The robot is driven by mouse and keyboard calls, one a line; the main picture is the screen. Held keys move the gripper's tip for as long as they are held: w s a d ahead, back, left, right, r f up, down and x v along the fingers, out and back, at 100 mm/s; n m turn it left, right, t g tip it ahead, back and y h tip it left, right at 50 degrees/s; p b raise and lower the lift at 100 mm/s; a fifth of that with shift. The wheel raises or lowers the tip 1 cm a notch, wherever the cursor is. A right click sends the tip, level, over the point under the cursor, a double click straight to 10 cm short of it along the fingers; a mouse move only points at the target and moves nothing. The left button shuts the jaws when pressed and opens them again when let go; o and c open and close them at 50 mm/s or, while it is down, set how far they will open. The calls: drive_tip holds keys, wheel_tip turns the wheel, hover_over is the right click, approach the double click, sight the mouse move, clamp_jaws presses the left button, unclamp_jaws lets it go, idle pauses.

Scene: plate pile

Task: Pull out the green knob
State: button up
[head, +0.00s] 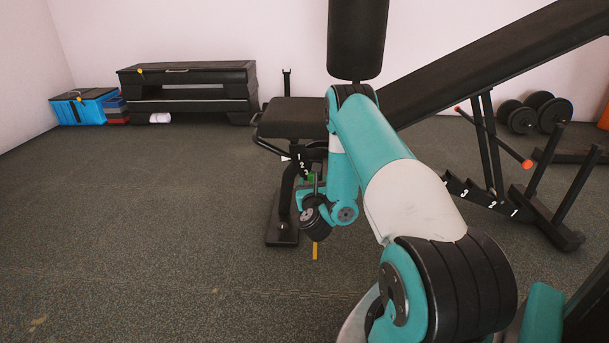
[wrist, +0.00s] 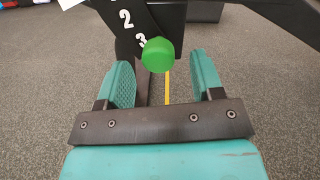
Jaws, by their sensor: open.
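The green knob (wrist: 158,55) is a round ball in the wrist view, on the black numbered bracket (wrist: 124,17) of the weight bench. My gripper (wrist: 162,75) is open, with one teal finger on each side of the knob in the picture. I see no contact between the fingers and the knob; the gap in depth is hard to tell. In the head view a small green part of the knob (head: 311,179) shows beside my arm, under the bench seat (head: 292,118). My arm hides most of the gripper there.
The inclined backrest (head: 470,70) rises to the right. A second numbered bracket (head: 487,202) and support legs stand below it. Dumbbells (head: 535,112) lie at the back right. Step platforms (head: 188,86) and a blue box (head: 84,105) stand along the wall. The floor at left is clear.

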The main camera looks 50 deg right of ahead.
drive_tip(key=shift+p+x, duration=0.35)
drive_tip(key=shift+x, duration=1.05)
